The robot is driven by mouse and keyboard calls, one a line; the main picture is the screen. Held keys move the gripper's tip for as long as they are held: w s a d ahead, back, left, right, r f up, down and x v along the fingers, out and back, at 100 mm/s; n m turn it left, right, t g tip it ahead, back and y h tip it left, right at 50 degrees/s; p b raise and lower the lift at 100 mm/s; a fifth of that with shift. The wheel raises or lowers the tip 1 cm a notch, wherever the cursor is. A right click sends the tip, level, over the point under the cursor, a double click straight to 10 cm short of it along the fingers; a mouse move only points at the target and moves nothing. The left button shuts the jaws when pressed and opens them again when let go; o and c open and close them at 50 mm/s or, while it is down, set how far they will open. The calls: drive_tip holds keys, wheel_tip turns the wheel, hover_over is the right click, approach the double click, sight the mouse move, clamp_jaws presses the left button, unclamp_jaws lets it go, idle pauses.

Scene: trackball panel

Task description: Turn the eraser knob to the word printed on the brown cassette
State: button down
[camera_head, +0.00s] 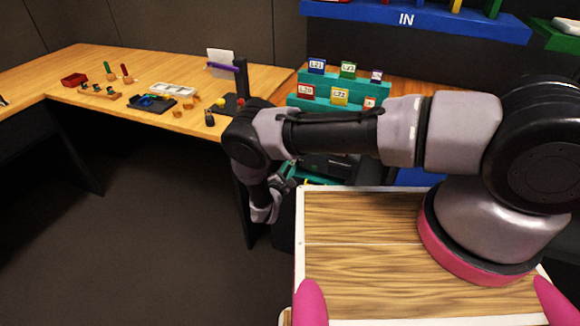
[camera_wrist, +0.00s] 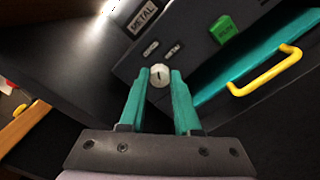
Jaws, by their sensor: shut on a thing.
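The eraser knob (camera_wrist: 160,74) is a small white round knob with a short dark mark, on a dark panel in the wrist view. My gripper (camera_wrist: 159,78) has its two teal fingers shut on the knob, one on each side. Two small labels sit just above the knob; the right label (camera_wrist: 172,49) seems to read METAL, and the left label (camera_wrist: 150,48) is too small to read surely. A larger label (camera_wrist: 143,17) reading METAL shows at the top; I cannot tell whether it belongs to the brown cassette. The knob is hidden in the head view.
A green button (camera_wrist: 223,30) is right of the knob. A yellow handle (camera_wrist: 265,78) on a teal front juts out at the right. In the head view, a teal rack (camera_head: 322,103) holds several coloured labelled blocks, and a wooden table (camera_head: 60,72) carries small items.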

drive_tip(key=shift+m, duration=0.8)
drive_tip(key=c, duration=0.6)
unclamp_jaws()
drive_tip(key=v, duration=1)
drive_tip(key=shift+s+a, duration=0.15)
drive_tip(key=shift+s, duration=0.25)
